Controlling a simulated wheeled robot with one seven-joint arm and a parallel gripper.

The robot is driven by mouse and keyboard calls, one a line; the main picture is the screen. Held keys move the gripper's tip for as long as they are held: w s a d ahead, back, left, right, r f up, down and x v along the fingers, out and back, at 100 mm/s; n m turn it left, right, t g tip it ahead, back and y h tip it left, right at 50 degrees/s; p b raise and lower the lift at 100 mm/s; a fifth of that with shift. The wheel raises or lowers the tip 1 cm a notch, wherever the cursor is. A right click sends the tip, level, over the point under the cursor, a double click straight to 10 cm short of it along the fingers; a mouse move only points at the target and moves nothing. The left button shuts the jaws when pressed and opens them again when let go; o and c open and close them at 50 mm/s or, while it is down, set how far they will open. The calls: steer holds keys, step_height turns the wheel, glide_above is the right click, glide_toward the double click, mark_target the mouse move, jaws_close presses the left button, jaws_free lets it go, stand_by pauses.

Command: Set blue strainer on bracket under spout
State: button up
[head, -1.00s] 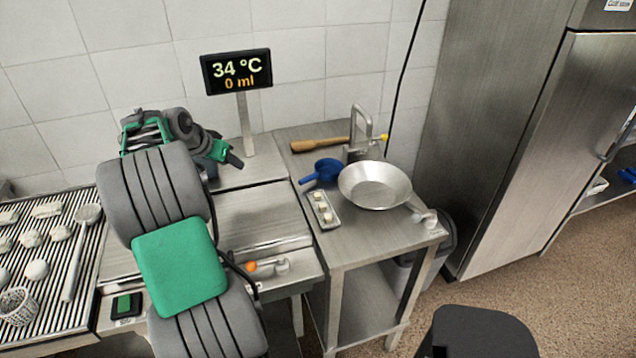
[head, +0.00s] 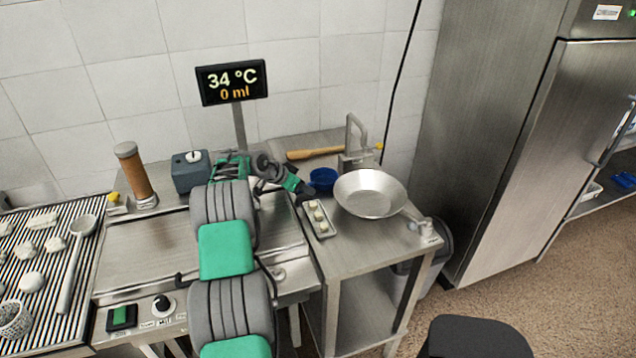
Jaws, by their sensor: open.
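The blue strainer (head: 323,177) sits on the steel side table, left of the shallow metal pan and in front of the spout. Its handle is hidden behind my gripper. My gripper (head: 305,194) is open at the strainer's left, close to where the handle lies; I cannot tell if it touches. The spout (head: 354,122) is a square-bent metal tube at the back of the table. A grey metal block (head: 350,160) stands at its foot; I cannot tell whether this is the bracket.
The metal pan (head: 369,194) takes up the table's middle right. A small tray (head: 322,228) with pale pieces lies in front of my gripper. A wooden-handled tool (head: 313,153) lies behind the strainer. A display post (head: 239,128) stands at the back left.

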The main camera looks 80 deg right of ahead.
steer(key=shift+c, duration=0.5)
jaws_close()
stand_by(0.8)
